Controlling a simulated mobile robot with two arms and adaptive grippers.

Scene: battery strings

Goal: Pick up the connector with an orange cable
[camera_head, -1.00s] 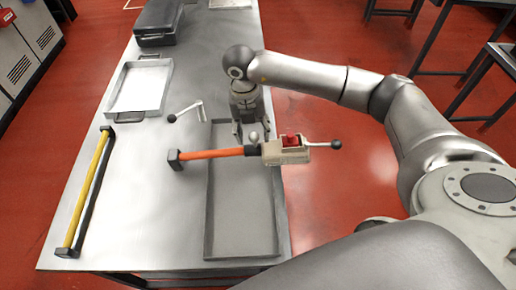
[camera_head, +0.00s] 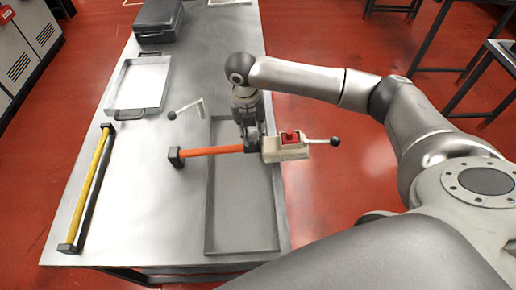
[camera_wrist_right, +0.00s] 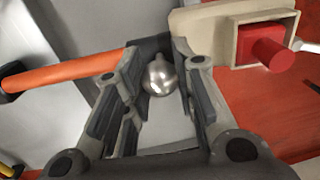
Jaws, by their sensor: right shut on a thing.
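The orange cable (camera_head: 212,151) is a straight bar with a dark block connector (camera_head: 175,157) at its left end. Its right end has another dark connector (camera_wrist_right: 150,46) with a round silver knob (camera_wrist_right: 160,75). My right gripper (camera_head: 252,143) comes down from above on this right end. In the right wrist view my right gripper (camera_wrist_right: 157,58) has its fingers on either side of the dark connector and knob, shut on it. A beige box with a red block (camera_head: 290,138) and a black-knobbed lever sits right beside this connector. My left gripper is not in view.
A long grey tray (camera_head: 208,225) lies below the cable on the metal table (camera_head: 150,215). A yellow bar with dark ends (camera_head: 87,185) lies at left. A shallow tray (camera_head: 112,85), a black case (camera_head: 158,20) and a small crank handle (camera_head: 187,108) lie behind.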

